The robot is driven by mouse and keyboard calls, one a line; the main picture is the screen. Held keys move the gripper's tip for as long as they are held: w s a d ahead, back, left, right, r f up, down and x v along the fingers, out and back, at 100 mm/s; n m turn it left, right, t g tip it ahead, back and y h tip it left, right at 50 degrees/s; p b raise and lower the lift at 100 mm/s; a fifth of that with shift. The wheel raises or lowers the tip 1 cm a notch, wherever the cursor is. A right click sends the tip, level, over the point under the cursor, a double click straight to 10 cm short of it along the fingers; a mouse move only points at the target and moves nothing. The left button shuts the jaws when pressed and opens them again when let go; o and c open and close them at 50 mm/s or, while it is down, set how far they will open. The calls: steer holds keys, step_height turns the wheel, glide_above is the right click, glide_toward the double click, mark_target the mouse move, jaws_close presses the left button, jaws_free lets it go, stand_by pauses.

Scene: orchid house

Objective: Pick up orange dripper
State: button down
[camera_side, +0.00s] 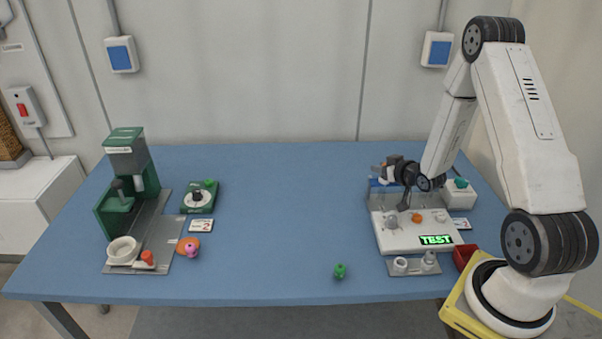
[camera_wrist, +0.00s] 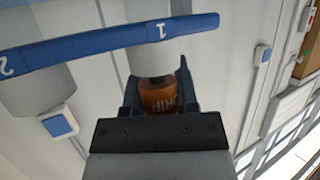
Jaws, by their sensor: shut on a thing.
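The orange dripper (camera_wrist: 158,98), with dark lettering on its side, sits between the two dark fingers of my gripper (camera_wrist: 159,88) in the wrist view. My gripper is shut on it. A pale cylinder (camera_wrist: 150,60) under the "1" label of a blue bar (camera_wrist: 110,46) overlaps the dripper's end; I cannot tell whether they touch. In the side view my gripper (camera_side: 386,172) is above the back of the white test station (camera_side: 400,238), level with its clear and blue rack (camera_side: 380,183). The dripper is small and mostly hidden there.
A green machine (camera_side: 127,155) stands on a grey plate at the left. A green scale (camera_side: 200,196), an orange disc (camera_side: 181,244) and a green knob (camera_side: 340,271) lie on the blue table (camera_side: 290,225). A red bin (camera_side: 464,257) is near my base. The table's middle is clear.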

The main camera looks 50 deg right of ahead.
step_height(320, 180, up, 9)
stand_by(0.7)
steer(key=shift+a, duration=0.1)
stand_by(0.6)
